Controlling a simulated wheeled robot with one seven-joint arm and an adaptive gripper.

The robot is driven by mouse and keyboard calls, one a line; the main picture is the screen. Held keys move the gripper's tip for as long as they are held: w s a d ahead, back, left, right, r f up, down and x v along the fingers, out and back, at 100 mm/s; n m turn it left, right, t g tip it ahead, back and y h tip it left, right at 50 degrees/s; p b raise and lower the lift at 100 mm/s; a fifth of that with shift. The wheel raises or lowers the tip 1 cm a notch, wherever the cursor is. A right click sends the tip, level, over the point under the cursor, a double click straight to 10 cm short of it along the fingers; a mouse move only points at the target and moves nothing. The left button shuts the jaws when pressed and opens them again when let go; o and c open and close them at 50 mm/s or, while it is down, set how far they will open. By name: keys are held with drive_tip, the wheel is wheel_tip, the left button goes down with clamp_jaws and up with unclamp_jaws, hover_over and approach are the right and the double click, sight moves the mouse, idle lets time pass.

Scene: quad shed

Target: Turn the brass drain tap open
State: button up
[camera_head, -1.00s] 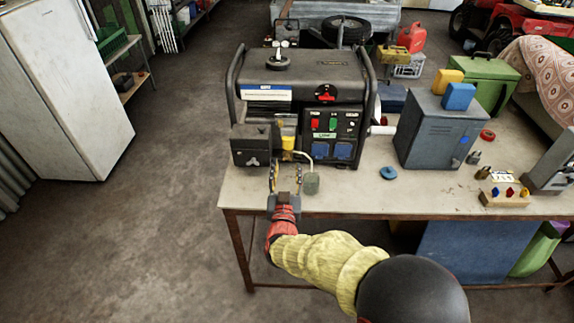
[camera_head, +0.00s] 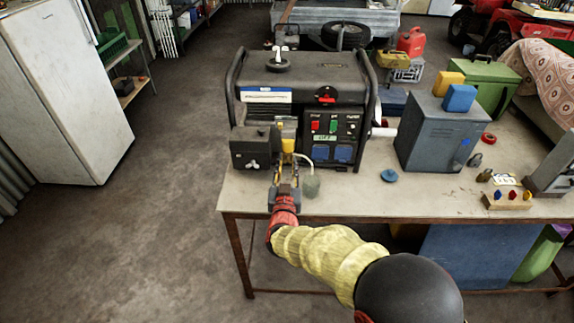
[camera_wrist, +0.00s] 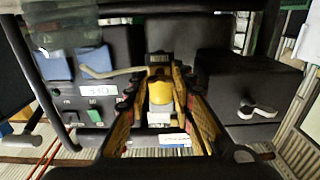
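A black generator (camera_head: 305,80) stands on the workbench. On its front left, beside a dark box-shaped part (camera_head: 252,150), is a small yellow piece (camera_head: 288,146), also in the wrist view (camera_wrist: 160,95). I cannot clearly make out a separate brass tap handle there. My gripper (camera_head: 284,166) is open just in front of and below the yellow piece, reaching up from the bench's front edge. In the wrist view my gripper (camera_wrist: 158,82) has its yellow-and-black fingers on either side of the yellow piece, with gaps; contact is not visible.
A pale hose (camera_head: 305,158) runs to a small grey-green jar (camera_head: 311,186) close right of my gripper. The workbench (camera_head: 355,202) also holds a blue disc (camera_head: 389,175), a grey metal cabinet (camera_head: 440,135) and a block with coloured knobs (camera_head: 507,199). Floor to the left is clear.

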clamp_jaws()
drive_tip(key=n+p, duration=0.2)
drive_tip(key=n, duration=0.1)
drive_tip(key=shift+n+p, duration=0.3)
drive_tip(key=shift+p, duration=0.1)
drive_tip(key=n+p, duration=0.3)
drive_tip(key=n, duration=0.1)
drive_tip(key=shift+a+n, duration=0.1)
drive_tip(key=shift+n, duration=0.2)
drive_tip(key=n+p, duration=0.2)
drive_tip(key=n, duration=0.2)
drive_tip(key=n+p, duration=0.2)
drive_tip(key=n, duration=0.3)
drive_tip(key=shift+f+n+p, duration=0.15)
drive_tip(key=shift+n+p, duration=0.25)
drive_tip(key=o, duration=0.6)
unclamp_jaws()
